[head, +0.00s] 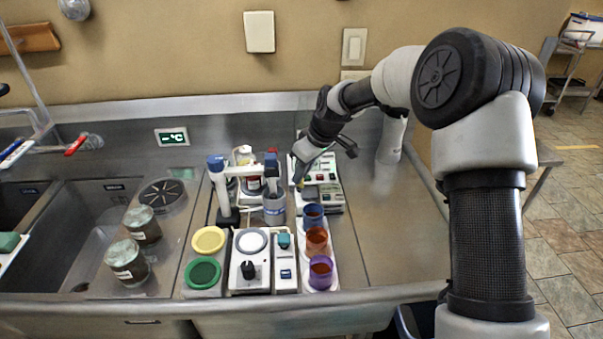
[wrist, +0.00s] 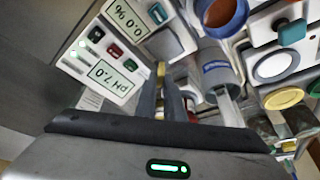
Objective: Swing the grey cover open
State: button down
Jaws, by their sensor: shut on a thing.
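My gripper (head: 299,181) reaches down at the back of the group of devices, beside the white meter unit (head: 325,196). In the wrist view the fingers (wrist: 160,88) are close together on a narrow piece with a yellowish part. That piece appears to belong to the grey cover, but the fingers and the gripper body hide most of it. I cannot tell the cover's outline or how far it is open. The meter unit also shows in the wrist view (wrist: 88,68), with readings "pH 7.0" and "0.0 %".
A grey labelled cup (head: 274,212) stands close left of my gripper. Blue (head: 313,215), orange (head: 317,240) and purple (head: 320,271) cups stand in front. Two jars (head: 127,263) stand at the sink on the left. The steel counter (head: 385,240) to the right is clear.

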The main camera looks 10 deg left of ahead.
dwell(0.6)
jog(key=m+t+b, duration=0.1)
jog(key=m, duration=0.1)
jog(key=shift+s+a+m+h+b, duration=0.1)
jog(key=shift+a+m+h+b, duration=0.05)
jog(key=shift+m+h+b, duration=0.2)
jog(key=shift+m+t+h+b, duration=0.35)
jog(key=shift+m+b, duration=0.1)
jog(key=shift+m, duration=1)
jog(key=c, duration=1.9)
grip_release()
jog(key=shift+o, duration=0.2)
jog(key=v, duration=1.7)
jog(key=shift+r+p, duration=0.3)
jog(key=shift+p, duration=0.15)
jog(key=shift+a, duration=0.1)
